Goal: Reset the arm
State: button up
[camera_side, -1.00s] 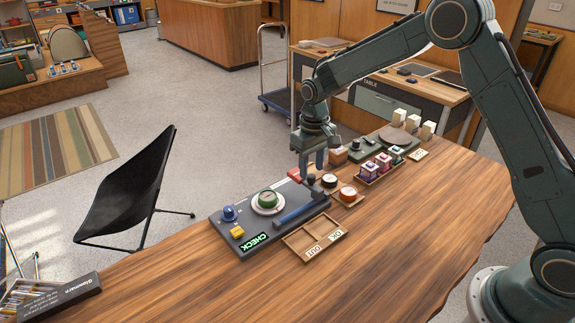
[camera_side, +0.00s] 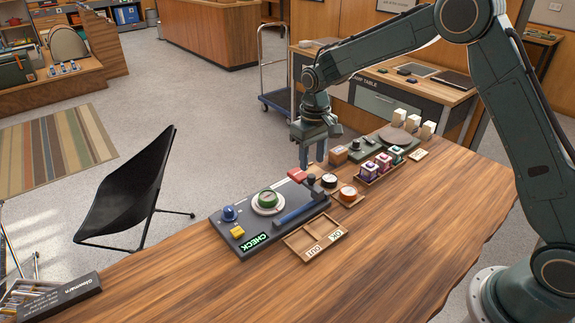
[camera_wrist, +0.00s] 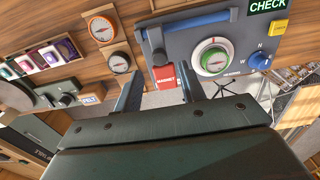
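My gripper (camera_side: 312,155) is open and empty, its fingers pointing down behind the red magnet block (camera_side: 297,175) at the panel's far edge. In the wrist view the two fingers (camera_wrist: 162,92) stand apart with nothing between them, and the red block (camera_wrist: 165,77) shows just beyond them. The dark grey panel (camera_side: 222,227) carries a green-ringed dial (camera_side: 268,199), a blue knob (camera_side: 229,213), a yellow button (camera_side: 237,232), a blue bar (camera_side: 300,211) and a lit green CHECK sign (camera_side: 255,241). I cannot tell the gripper's exact height.
An empty two-part tray (camera_side: 298,240) marked OUT and OK lies in front. A rack of coloured pieces (camera_side: 370,170) stands right. The tabletop nearer the camera (camera_side: 400,240) is clear.

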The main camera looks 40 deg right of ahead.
jog(key=s+d+r+t, duration=0.1)
jog(key=s+r+t, duration=0.2)
jog(key=s+r, duration=1.2)
jog(key=s+r+t, duration=0.2)
jog(key=s+r, duration=0.1)
jog(key=s, duration=1.5)
jog(key=shift+s+d+t, duration=0.2)
jog(key=shift+d+t, duration=0.1)
